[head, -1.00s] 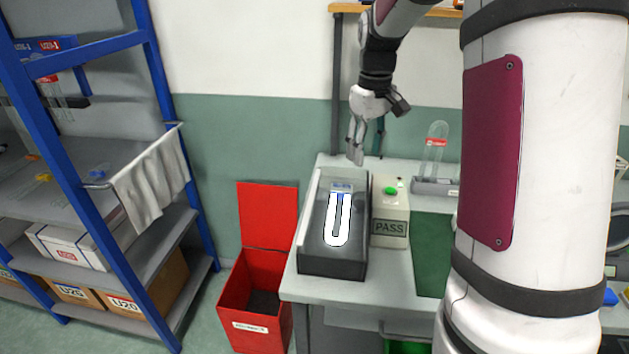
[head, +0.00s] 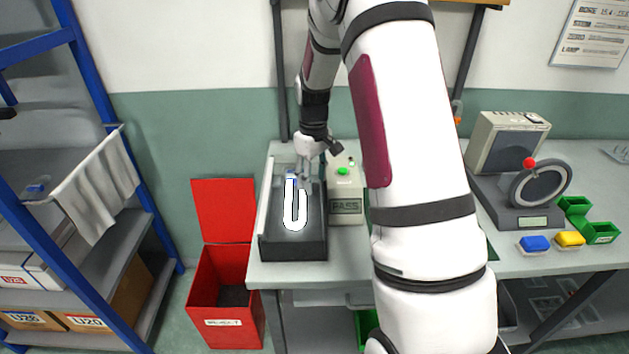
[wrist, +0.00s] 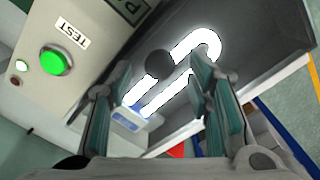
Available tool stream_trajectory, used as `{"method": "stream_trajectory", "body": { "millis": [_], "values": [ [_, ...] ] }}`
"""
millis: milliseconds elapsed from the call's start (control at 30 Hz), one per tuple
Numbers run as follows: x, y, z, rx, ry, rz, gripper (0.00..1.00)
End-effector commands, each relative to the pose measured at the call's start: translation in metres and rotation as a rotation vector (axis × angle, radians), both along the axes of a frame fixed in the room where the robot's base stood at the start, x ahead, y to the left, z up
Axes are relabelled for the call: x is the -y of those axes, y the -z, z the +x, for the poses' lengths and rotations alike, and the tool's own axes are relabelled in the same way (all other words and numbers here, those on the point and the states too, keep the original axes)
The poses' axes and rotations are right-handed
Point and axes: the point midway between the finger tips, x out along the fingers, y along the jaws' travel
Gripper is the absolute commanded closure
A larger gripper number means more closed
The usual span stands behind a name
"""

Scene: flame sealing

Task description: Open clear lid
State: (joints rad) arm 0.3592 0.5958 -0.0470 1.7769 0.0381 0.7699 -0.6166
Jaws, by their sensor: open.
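A dark open-looking box (head: 270,241) stands on the bench's left end and holds a bright white U-shaped tube (head: 295,221) with a blue-and-white label at its far end. It also shows in the wrist view (wrist: 262,45). I cannot clearly make out a clear lid; it may lie over the box. A round dark knob (wrist: 158,64) shows in front of the tube in the wrist view. My gripper (head: 304,178) is over the far part of the box. In the wrist view, my gripper (wrist: 160,78) is open, with its fingers apart either side of the knob; contact cannot be told.
A beige tester (head: 345,190) with a green button and PASS label stands close right of the box. A red bin (head: 205,285) is on the floor at left. A blue-framed shelf (head: 95,115) stands farther left. A wheel device (head: 540,187) is on the right bench.

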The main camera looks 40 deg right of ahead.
Motion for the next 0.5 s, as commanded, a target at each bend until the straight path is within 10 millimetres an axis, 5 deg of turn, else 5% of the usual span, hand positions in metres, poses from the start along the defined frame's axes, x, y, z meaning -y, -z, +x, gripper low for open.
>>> {"method": "stream_trajectory", "body": {
  "millis": [500],
  "values": [
    [0.000,0.016,0.000,0.000,0.000,0.000,0.58]
  ]
}}
